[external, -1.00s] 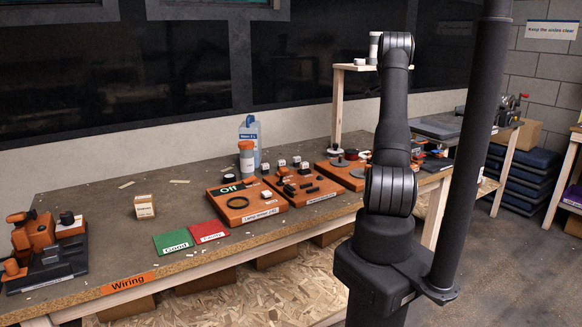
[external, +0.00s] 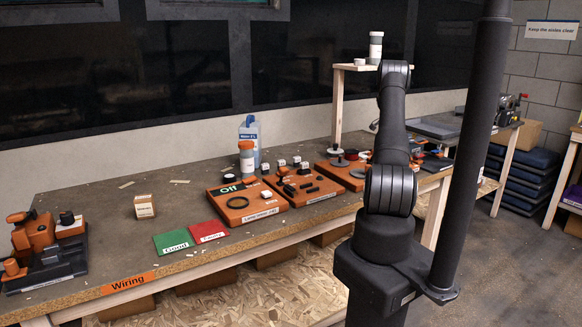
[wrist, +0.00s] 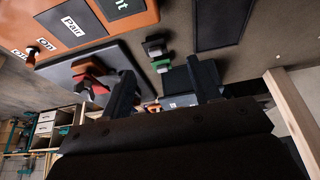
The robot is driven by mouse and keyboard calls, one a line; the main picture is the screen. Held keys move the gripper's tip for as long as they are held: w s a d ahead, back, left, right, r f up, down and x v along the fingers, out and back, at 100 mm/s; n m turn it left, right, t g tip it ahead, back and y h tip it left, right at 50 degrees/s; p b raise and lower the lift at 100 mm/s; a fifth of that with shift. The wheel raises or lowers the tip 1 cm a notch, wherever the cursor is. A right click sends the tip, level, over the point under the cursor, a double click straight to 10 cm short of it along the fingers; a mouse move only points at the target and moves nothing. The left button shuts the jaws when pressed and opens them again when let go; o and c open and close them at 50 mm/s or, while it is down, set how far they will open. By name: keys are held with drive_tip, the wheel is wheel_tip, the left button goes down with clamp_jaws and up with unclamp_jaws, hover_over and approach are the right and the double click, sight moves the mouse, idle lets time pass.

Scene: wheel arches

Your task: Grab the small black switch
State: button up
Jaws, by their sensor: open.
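My gripper (wrist: 164,75) is open and empty in the wrist view, its two dark fingers apart. Between and beyond the fingertips lie a small dark block (wrist: 154,47) and a small green block (wrist: 162,64); which thing is the small black switch I cannot tell for sure. A small black toggle (wrist: 34,50) also shows at left, on an orange board (wrist: 60,25) between "On" and "Off" labels. In the external view my gripper is hidden behind my arm.
A black tray (wrist: 218,22) lies at top right in the wrist view, with a wooden post (wrist: 290,100) beside it. In the external view, orange boards (external: 255,212) with parts stand on the bench (external: 100,195). A small wooden shelf (external: 338,105) rises behind my arm.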

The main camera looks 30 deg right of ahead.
drive_tip(key=shift+s+x, duration=0.2)
drive_tip(key=shift+x, duration=1.3)
drive_tip(key=shift+s+x, duration=0.15)
drive_tip(key=shift+x, duration=1.4)
drive_tip(key=shift+r, duration=0.1)
drive_tip(key=c, duration=1)
